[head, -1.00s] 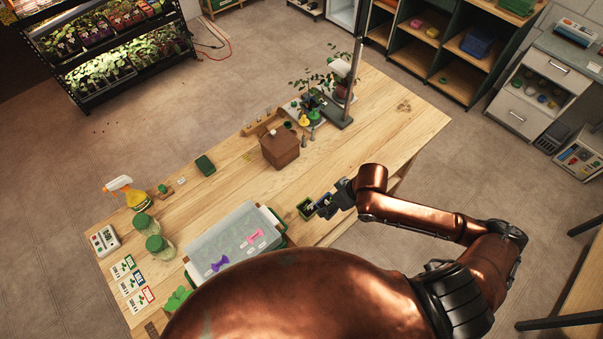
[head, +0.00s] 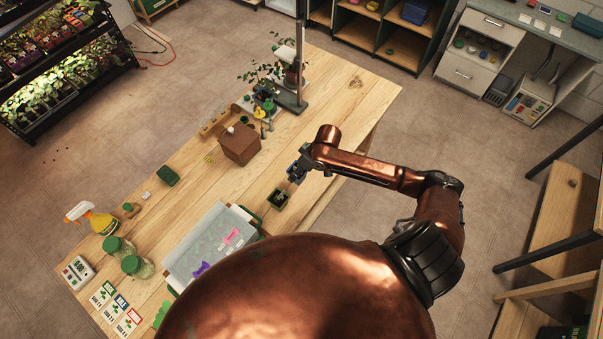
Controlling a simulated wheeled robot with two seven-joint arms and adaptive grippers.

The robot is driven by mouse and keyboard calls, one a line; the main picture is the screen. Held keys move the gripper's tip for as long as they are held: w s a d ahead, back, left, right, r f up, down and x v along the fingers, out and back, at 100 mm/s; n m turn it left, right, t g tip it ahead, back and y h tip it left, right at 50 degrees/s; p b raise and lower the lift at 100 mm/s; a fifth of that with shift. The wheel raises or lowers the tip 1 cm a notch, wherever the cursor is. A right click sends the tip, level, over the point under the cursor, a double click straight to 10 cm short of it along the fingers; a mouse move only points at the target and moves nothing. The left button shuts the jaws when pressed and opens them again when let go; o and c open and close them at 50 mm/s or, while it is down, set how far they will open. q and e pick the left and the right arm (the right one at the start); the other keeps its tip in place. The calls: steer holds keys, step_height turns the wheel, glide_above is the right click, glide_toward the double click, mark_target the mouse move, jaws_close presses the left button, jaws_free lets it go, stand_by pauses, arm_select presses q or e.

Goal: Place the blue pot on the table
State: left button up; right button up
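The blue pot (head: 292,176) is small and dark blue and sits at the fingertips of my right gripper (head: 298,171), over the right-hand long edge area of the wooden table (head: 345,95). The gripper appears shut on it and partly hides it. I cannot tell whether the pot touches the tabletop. A dark green square pot (head: 278,199) stands on the table just below and left of the blue pot, apart from it. My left gripper is not in view.
A brown box (head: 239,145) stands left of my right gripper. A lidded translucent tray (head: 211,248) lies nearer. A stand with a post (head: 292,103) and plants is at the far end. Bare wood lies beyond the gripper and between box and tray.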

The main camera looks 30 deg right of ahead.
steer(key=shift+w+d+f, duration=0.1)
steer(key=shift+w+f, duration=0.15)
steer(key=shift+f, duration=1.6)
steer(key=shift+f, duration=0.1)
steer(key=o, duration=1.7)
steer(key=shift+c, duration=0.2)
steer(key=v, duration=1.2)
steer(key=shift+p, duration=0.3)
